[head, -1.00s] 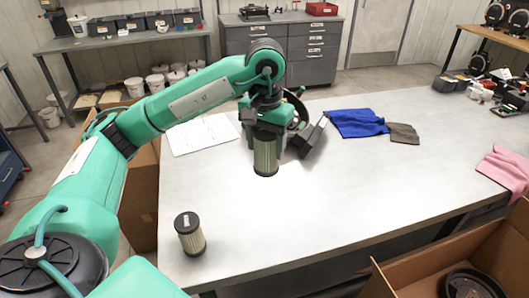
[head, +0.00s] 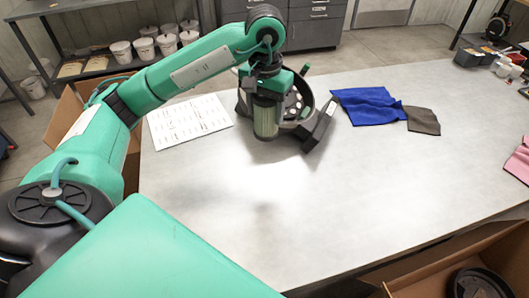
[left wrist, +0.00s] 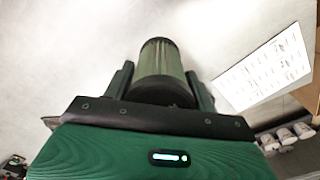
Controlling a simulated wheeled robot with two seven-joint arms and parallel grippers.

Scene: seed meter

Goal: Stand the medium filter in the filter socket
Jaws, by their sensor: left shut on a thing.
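A pleated pale-green filter (head: 266,121) with dark end caps is held in my left gripper (head: 265,100), whose arm comes in from the left. It hangs upright above the table, and it also shows between the two fingers in the left wrist view (left wrist: 160,60). I cannot read a size on it. Right behind it stands a seed meter unit with a round, holed plate (head: 295,104) and a dark slanted block (head: 320,126). The gripper partly covers this unit, and I cannot make out the filter socket. My right gripper is not in view.
A printed sheet (head: 190,120) lies left of the filter. A blue cloth (head: 366,108) and a grey cloth (head: 422,120) lie to the right, with a pink cloth (head: 520,163) at the right edge. The front table (head: 350,200) is clear. An open cardboard box (head: 430,270) is at lower right.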

